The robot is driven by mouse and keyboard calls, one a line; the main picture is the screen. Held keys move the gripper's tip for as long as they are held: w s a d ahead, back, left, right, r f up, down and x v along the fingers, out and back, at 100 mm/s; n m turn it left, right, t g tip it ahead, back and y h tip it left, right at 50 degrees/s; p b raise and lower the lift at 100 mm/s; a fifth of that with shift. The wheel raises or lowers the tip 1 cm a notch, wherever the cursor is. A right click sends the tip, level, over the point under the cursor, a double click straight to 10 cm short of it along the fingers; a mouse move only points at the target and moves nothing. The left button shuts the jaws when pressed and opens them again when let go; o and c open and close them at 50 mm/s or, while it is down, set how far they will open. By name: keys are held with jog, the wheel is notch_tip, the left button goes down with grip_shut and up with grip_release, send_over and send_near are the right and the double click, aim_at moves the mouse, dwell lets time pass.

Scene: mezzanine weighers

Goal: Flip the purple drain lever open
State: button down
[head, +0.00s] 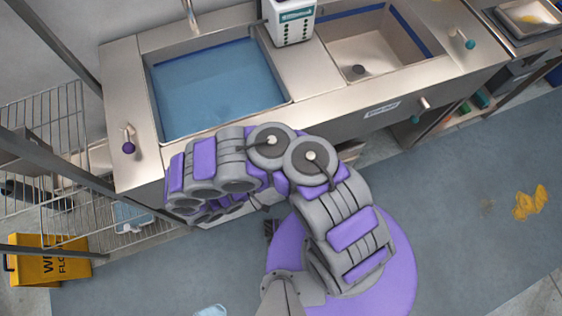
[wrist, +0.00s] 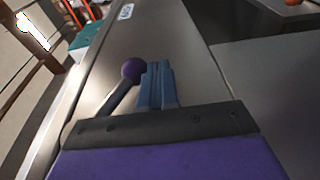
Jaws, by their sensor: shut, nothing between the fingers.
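In the wrist view a purple ball knob (wrist: 133,70) sits on a dark rod that runs down and left toward a steel panel. My gripper (wrist: 157,70) has its blue fingers shut together with nothing between them. The fingertips are just right of the knob, very close to it; I cannot tell if they touch. In the head view my arm bends in front of the left sink and hides its own gripper and this part of the panel. Another purple-knobbed lever (head: 128,147) stands in plain sight on the counter left of that sink.
The left basin (head: 215,85) holds blue water; the right basin (head: 370,50) looks empty. Teal-knobbed levers are on the right counter (head: 469,43) and front panel (head: 415,118). A wire rack (head: 60,135) and yellow floor sign (head: 48,262) stand left.

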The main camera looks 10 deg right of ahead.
jog(key=s+a+f+b, duration=0.1)
jog(key=s+a+f, duration=0.1)
jog(key=f, duration=0.3)
jog(key=s+a+f+b, duration=0.2)
jog(key=a+f, duration=0.2)
jog(key=f, duration=0.2)
jog(key=shift+s+a, duration=0.35)
jog(key=shift+s, duration=0.05)
dwell(0.8)
jog(key=shift+d+r, duration=0.1)
jog(key=shift+d, duration=0.1)
jog(key=shift+a, duration=0.2)
